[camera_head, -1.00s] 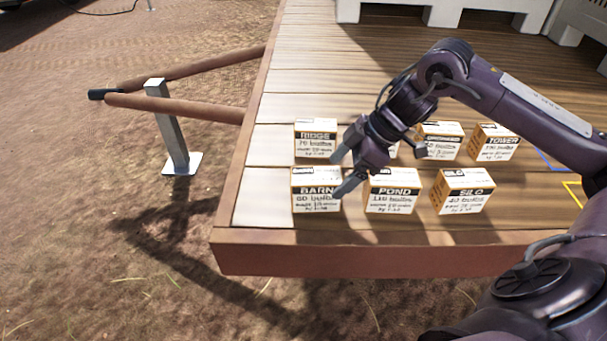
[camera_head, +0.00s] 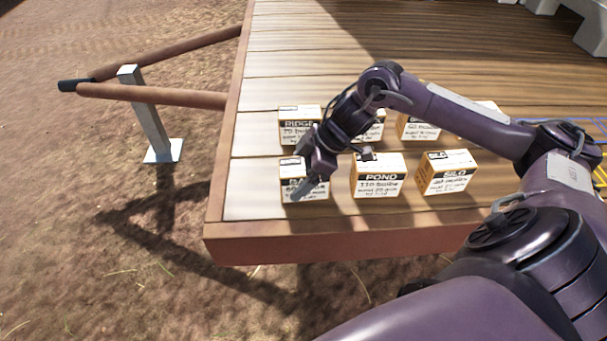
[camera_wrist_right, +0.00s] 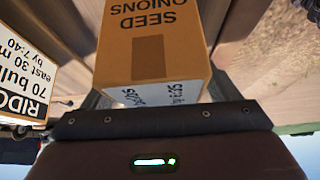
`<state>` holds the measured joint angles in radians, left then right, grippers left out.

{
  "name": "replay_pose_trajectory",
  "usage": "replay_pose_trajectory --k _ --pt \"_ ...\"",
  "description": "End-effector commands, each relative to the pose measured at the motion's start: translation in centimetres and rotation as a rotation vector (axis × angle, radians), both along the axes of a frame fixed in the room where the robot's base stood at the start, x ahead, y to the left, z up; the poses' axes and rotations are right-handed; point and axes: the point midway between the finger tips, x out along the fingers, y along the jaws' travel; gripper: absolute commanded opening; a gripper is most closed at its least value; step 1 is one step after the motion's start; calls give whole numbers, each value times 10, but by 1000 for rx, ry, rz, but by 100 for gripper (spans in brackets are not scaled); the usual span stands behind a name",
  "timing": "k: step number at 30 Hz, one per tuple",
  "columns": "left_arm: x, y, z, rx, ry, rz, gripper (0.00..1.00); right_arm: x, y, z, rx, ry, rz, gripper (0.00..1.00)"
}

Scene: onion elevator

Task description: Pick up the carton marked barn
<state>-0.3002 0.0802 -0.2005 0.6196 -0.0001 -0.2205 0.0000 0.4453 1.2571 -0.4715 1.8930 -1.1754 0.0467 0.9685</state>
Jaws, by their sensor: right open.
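The barn carton (camera_head: 290,190), orange and white with a dark label band, stands upright at the front left of the wooden deck. My right gripper (camera_head: 303,183) is over it and hides much of its label. In the right wrist view a carton (camera_wrist_right: 150,55) marked "SEED ONIONS", upside down in the picture, fills the middle in front of the palm. The open fingers (camera_wrist_right: 155,95) show only in part, at its two sides; I cannot tell whether they touch it. My left gripper is not in view.
The ridge carton (camera_head: 298,130) stands right behind, also in the wrist view (camera_wrist_right: 25,75). The pond carton (camera_head: 378,182) and silo carton (camera_head: 446,178) stand to the right, with more cartons behind. The deck's front edge (camera_head: 340,243) is close. Handles (camera_head: 160,95) jut out left.

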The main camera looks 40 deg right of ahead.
Motion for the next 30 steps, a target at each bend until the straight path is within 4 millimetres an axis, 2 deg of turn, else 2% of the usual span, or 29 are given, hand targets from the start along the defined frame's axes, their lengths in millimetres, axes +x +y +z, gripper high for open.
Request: replay_pose_trajectory --k 4,18,30 --pt "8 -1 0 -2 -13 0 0 0 0 0 0 0 0 81" --pt "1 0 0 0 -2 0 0 0 0 0 -1 1 0 19" --pt "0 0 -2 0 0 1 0 1 0 7 0 -3 1 17"
